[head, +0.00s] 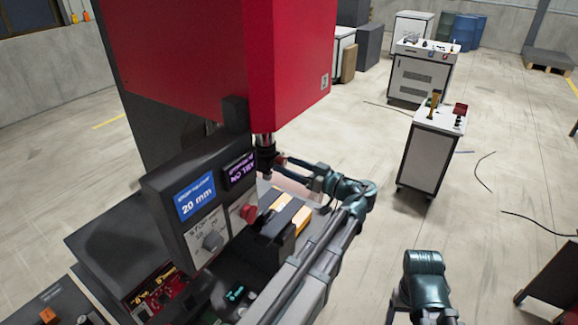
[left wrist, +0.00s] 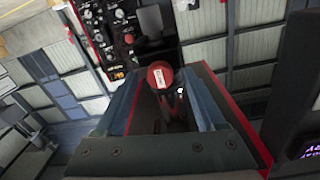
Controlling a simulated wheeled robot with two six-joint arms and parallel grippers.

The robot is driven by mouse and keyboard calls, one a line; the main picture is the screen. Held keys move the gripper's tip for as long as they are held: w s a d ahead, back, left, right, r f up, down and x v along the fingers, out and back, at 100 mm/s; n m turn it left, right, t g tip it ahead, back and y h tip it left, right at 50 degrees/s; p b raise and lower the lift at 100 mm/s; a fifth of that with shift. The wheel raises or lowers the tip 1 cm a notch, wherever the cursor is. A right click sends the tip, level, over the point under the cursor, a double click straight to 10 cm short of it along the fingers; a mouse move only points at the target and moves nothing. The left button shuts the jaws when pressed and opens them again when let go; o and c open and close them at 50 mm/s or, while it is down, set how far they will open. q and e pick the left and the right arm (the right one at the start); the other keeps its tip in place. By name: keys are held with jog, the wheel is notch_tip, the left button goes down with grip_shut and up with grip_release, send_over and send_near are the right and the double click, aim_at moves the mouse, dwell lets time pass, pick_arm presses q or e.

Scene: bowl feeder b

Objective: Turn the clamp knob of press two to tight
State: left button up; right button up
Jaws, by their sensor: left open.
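The red press (head: 215,50) stands at the left of the head view, with a dark control panel (head: 160,185) on its front. My left gripper (head: 283,172) is open beside the press spindle (head: 265,145), above and right of the red knob. In the left wrist view, a red-capped part (left wrist: 160,75) with a white label shows between the open jaws (left wrist: 163,95). Contact cannot be told.
A blue display (head: 196,196) reads 20 mm, with a purple display (head: 240,171) beside it. White cabinets (head: 432,150) stand at the right on open floor, with loose cables (head: 485,172) nearby.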

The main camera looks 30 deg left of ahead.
pick_arm(q)
jog(key=shift+a, duration=0.1)
jog(key=shift+c, duration=0.2)
grip_shut()
jog(key=shift+m, duration=0.3)
jog(key=m, duration=0.3)
jog(key=shift+m, duration=0.3)
jog(key=m, duration=0.4)
jog(key=shift+p, duration=0.3)
jog(key=m, duration=0.4)
jog(key=shift+r+m, duration=0.1)
jog(key=shift+m, duration=2.5)
